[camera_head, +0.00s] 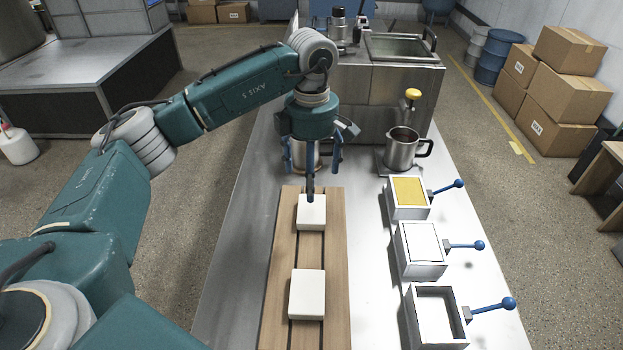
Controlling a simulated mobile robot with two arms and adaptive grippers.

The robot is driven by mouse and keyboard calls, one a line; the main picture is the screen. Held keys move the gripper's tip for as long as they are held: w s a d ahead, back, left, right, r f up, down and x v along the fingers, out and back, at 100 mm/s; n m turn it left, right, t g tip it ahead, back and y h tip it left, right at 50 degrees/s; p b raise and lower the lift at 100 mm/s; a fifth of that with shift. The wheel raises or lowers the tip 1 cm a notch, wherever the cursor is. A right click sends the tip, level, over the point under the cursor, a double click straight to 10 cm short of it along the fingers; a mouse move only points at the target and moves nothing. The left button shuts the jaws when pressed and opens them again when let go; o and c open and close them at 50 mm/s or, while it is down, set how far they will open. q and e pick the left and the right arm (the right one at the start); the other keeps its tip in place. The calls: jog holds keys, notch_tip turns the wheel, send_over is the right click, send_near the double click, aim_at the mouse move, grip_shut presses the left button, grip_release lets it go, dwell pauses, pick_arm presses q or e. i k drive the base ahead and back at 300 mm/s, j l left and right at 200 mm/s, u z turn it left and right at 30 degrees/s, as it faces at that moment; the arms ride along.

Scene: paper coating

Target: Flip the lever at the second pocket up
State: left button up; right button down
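Three pockets stand in a row on the right of the table. The far pocket (408,213) holds a yellow fill, the middle pocket (422,265) holds a white one, and the near pocket (433,335) looks empty. The middle pocket's lever (463,245), with a blue ball end, sticks out to the right, about level. The far lever (446,187) and near lever (492,307) also point right. My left gripper (311,180) is above the far white block (312,213), fingers spread and pointing down; contact with the block is unclear. My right gripper is out of view.
A wooden board (337,270) carries the far block and a near white block (307,294). A metal cup (401,148) stands behind the pockets, with a yellow-knobbed part (413,95) above. Another metal cup is partly hidden behind my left gripper. A metal tank (400,85) stands behind.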

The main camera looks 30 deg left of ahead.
aim_at(479, 245)
jog(key=k+l, duration=0.5)
jog(key=k, duration=0.15)
jog(key=k+l, duration=0.5)
jog(key=k, duration=0.2)
